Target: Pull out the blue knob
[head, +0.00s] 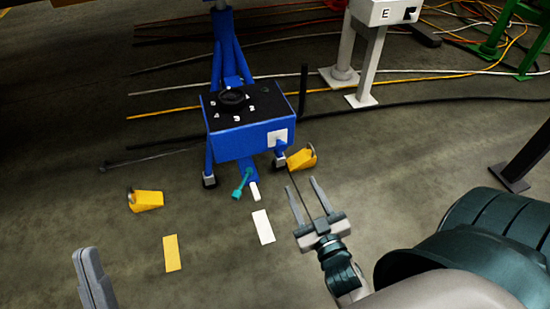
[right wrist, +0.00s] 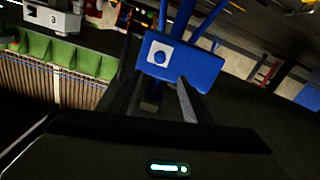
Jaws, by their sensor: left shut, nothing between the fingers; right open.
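The blue knob (right wrist: 160,58) sits on a white square plate (right wrist: 158,54) on the front face of a blue box. In the head view the plate (head: 277,137) is at the right end of the box's front; the knob is too small to make out clearly there. My right gripper (head: 301,183) is open and empty, below and slightly right of the plate. In the right wrist view my right gripper (right wrist: 161,84) points towards the box, with the knob just beyond its fingertips and apart from them. My left gripper (head: 92,268) is shut and empty at the bottom left, far from the box.
The blue box (head: 240,146) has a black top with a numbered dial (head: 232,98) and stands on wheels. Yellow wedges (head: 146,200) lie on both sides. A grey post (head: 370,60) with a white box marked E stands behind right. Cables cross the floor behind.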

